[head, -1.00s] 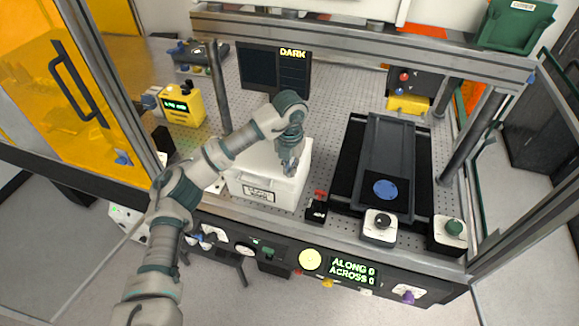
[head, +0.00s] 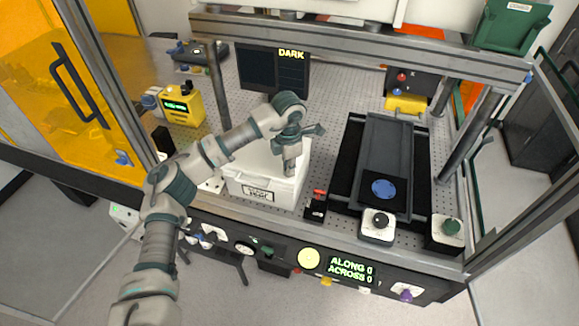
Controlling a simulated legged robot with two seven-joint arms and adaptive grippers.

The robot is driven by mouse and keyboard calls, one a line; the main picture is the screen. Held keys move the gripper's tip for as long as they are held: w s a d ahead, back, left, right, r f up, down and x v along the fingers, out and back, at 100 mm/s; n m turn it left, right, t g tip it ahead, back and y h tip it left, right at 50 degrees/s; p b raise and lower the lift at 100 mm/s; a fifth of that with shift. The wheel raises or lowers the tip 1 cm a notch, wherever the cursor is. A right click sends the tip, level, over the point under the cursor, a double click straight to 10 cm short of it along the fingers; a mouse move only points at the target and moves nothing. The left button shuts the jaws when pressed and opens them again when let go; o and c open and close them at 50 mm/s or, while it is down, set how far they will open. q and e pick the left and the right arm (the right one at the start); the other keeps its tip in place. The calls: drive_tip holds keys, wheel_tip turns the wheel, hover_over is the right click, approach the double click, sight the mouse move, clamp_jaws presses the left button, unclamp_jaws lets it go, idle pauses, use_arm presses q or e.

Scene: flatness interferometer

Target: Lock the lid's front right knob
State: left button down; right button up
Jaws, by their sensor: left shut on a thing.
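The white box with its lid (head: 262,162) stands on the perforated bench left of centre, with a label on its front face. My left arm reaches over it from the left. My left gripper (head: 290,168) points down at the lid's front right corner and is shut on the front right knob there. The knob itself is hidden by the fingers, so its angle cannot be told. The lid's other knobs cannot be made out. My right gripper is not in view.
A small black block with a red lever (head: 317,205) stands just right of the box. Further right is a dark slide stage with a blue disc (head: 384,189). A yellow device (head: 182,106) stands behind left. A grey frame post (head: 217,90) rises behind my arm.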

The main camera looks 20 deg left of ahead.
use_arm(q)
drive_tip(key=m, duration=0.5)
drive_tip(key=shift+w+a+r, duration=0.1)
drive_tip(key=shift+w+r, duration=0.05)
drive_tip(key=shift+r, duration=0.2)
drive_tip(key=shift+m, duration=1.1)
drive_tip(key=c, duration=1.3)
unclamp_jaws()
drive_tip(key=shift+f, duration=0.2)
